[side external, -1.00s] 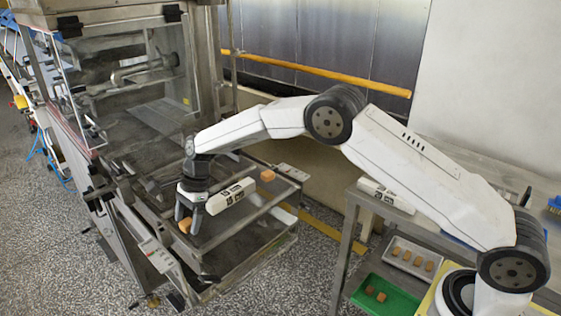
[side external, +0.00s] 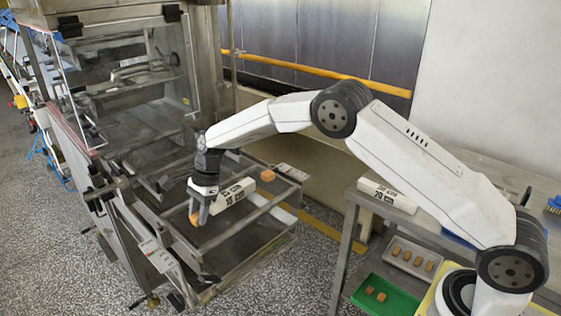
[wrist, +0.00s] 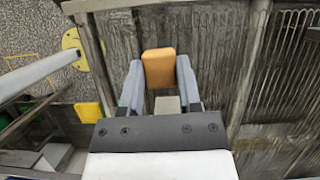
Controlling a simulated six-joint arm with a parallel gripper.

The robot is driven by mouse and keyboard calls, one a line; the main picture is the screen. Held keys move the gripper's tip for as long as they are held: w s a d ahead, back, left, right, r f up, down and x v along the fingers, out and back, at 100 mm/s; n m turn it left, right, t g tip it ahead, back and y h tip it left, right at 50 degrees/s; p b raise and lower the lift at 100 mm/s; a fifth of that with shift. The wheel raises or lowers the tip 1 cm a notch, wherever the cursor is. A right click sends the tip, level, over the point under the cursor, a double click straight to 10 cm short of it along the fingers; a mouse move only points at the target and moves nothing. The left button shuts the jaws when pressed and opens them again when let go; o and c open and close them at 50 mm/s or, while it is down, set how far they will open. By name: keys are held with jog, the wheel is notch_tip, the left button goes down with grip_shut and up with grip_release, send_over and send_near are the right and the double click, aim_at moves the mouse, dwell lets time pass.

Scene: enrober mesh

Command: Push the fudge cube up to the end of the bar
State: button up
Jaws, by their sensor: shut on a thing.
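An orange-brown fudge cube (side external: 193,217) is between the fingers of my gripper (side external: 198,213), at the left of the enrober's outfeed mesh. In the wrist view the cube (wrist: 159,66) sits between both grey fingertips of my gripper (wrist: 159,82), which is shut on it. A white labelled bar (side external: 236,193) lies just right of my gripper in the side view. My gripper covers its near left end, so I cannot tell whether the cube touches it. A second fudge cube (side external: 267,175) is near the bar's far right end.
The enrober's metal frame and side rail (side external: 158,256) border the mesh on the left.

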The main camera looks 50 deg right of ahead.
jog(key=shift+d, duration=1.2)
jog(key=o, duration=1)
jog(key=shift+v, duration=3.95)
jog(key=shift+s, duration=0.1)
